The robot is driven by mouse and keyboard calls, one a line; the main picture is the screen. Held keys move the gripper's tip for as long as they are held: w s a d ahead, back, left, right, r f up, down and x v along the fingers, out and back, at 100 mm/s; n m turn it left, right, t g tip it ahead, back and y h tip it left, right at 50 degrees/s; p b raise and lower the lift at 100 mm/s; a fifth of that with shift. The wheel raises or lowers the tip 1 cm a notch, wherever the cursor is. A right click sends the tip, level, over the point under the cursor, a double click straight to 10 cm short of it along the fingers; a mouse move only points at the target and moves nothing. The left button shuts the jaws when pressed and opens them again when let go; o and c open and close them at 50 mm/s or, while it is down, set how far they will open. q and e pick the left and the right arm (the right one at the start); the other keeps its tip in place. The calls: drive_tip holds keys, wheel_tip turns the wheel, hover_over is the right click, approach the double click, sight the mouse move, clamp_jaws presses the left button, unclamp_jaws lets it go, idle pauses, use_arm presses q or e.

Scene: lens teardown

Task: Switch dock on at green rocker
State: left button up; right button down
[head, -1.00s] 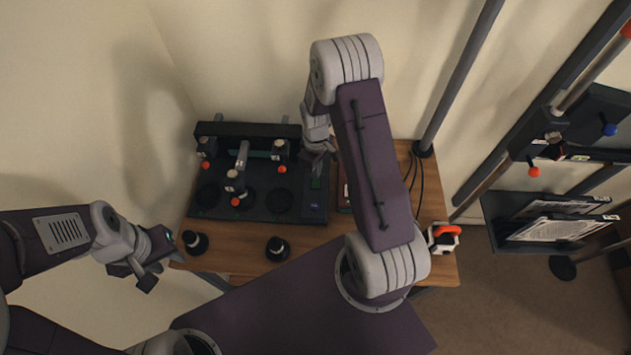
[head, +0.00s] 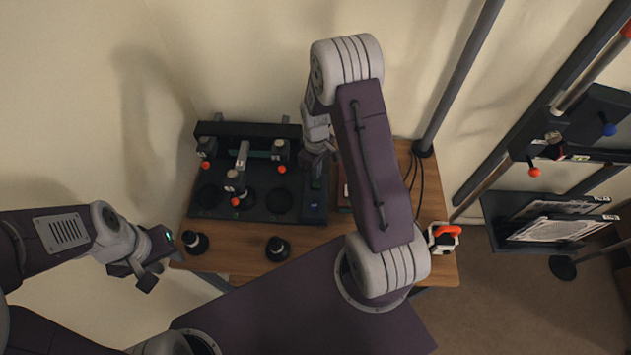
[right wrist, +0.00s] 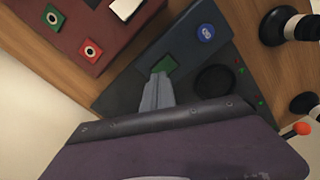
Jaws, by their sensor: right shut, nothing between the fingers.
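The dock (head: 232,213) is a dark station at the back of the wooden table. Its green rocker (right wrist: 166,65) shows in the right wrist view, on the dark panel near a round blue mark; in the head view the rocker (head: 316,184) is small and partly covered. My right gripper (right wrist: 158,80) is shut and empty, its fingertips at the near edge of the rocker; I cannot tell whether they touch it. In the head view my right gripper (head: 318,168) points down over the panel. My left gripper (head: 155,276) looks open and empty, left of the table's front edge.
A red box (right wrist: 75,28) with green and red buttons stands beside the dock. Two black cylindrical pieces (head: 277,249) stand on the table in front. An orange-and-white item (head: 443,237) sits at the right edge. A rack with trays (head: 497,240) stands farther right.

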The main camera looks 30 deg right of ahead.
drive_tip(key=shift+f+b, duration=0.7)
drive_tip(key=shift+f, duration=0.3)
idle(0.4)
wheel_tip(320, 180, up, 7)
drive_tip(key=p, duration=0.6)
idle(0.4)
